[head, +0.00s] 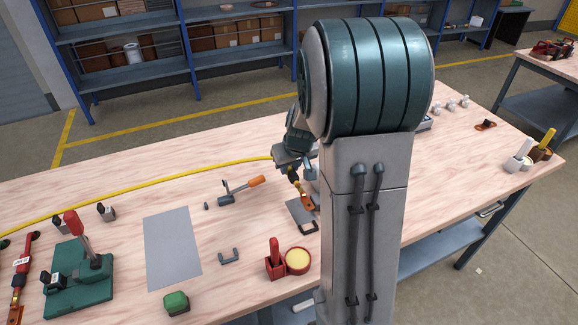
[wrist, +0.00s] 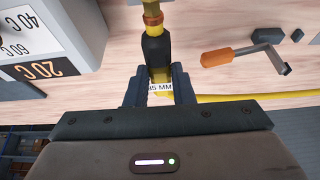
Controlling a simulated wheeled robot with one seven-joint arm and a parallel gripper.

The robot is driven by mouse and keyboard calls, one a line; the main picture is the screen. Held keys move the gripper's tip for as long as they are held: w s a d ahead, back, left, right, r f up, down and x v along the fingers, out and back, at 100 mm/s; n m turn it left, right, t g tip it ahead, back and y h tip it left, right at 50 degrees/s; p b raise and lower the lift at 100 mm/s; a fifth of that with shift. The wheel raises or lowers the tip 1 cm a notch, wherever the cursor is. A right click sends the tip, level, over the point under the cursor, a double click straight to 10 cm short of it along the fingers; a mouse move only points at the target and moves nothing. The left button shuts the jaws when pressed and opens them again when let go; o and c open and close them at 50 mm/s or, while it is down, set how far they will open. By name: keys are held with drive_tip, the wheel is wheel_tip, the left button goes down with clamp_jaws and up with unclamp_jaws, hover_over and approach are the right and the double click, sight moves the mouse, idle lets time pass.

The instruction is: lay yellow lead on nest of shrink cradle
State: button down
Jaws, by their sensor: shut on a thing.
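The yellow lead (head: 150,181) runs across the table from the left to my gripper (head: 293,176). In the wrist view, my gripper (wrist: 158,88) is shut on the black sleeved end of the lead (wrist: 156,50), by a white label reading "MM". A yellow band and brass-coloured part lie beyond the sleeve. In the head view, the copper lug (head: 307,203) points down toward the front, over or near a dark grey plate (head: 297,216); contact cannot be told. A small grey U-shaped bracket (head: 229,257) may be the shrink cradle; I cannot be sure. My arm hides much of the table.
An orange-handled tool (head: 240,190) lies left of my gripper. A grey box with temperature labels (wrist: 45,40) stands close by in the wrist view. A red-handled green press (head: 80,280), grey mat (head: 172,245) and round pot (head: 298,261) stand on the table.

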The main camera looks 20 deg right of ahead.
drive_tip(key=shift+f+b, duration=2.75)
drive_tip(key=shift+f, duration=0.15)
drive_tip(key=shift+b, duration=0.65)
drive_tip(key=shift+f+b, duration=1.05)
drive_tip(key=c, duration=1.2)
unclamp_jaws()
drive_tip(key=shift+o, duration=0.2)
drive_tip(key=v, duration=1.4)
drive_tip(key=shift+f+p, duration=0.1)
drive_tip(key=shift+p, duration=0.3)
